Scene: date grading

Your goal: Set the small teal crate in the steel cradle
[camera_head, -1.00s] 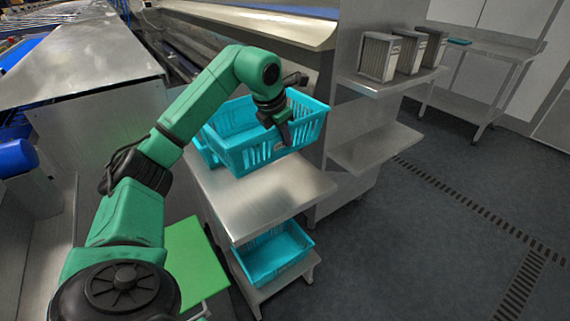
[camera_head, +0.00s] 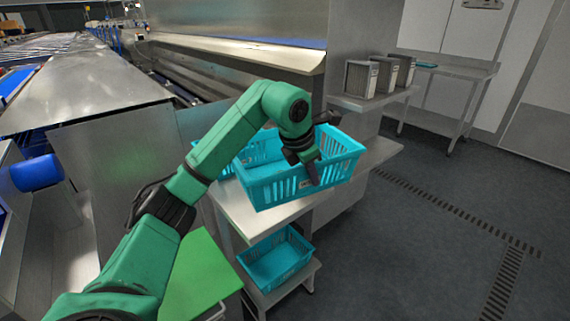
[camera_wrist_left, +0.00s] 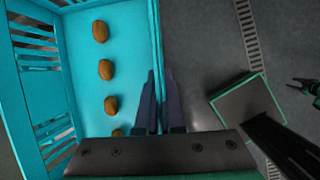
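A teal slatted crate (camera_head: 275,193) hangs from my left gripper (camera_head: 314,178), above the front of the steel shelf. In the left wrist view my left gripper (camera_wrist_left: 159,103) has its fingers either side of the side wall of the crate (camera_wrist_left: 154,40), shut on it. Several brown dates lie in a row on the crate floor. A second teal crate (camera_head: 200,140) is partly hidden behind the held one. Another teal crate (camera_head: 275,262) sits on the lower shelf. My right gripper (camera_wrist_left: 300,85) is small at the right edge of the left wrist view, its prongs apart. I cannot make out the steel cradle.
The steel shelf top (camera_head: 240,215) is bare at its near left. A side shelf (camera_head: 350,102) at the right carries several grey boxes (camera_head: 362,78). A green panel (camera_head: 200,275) stands at the lower left. The floor (camera_head: 430,240) to the right is clear.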

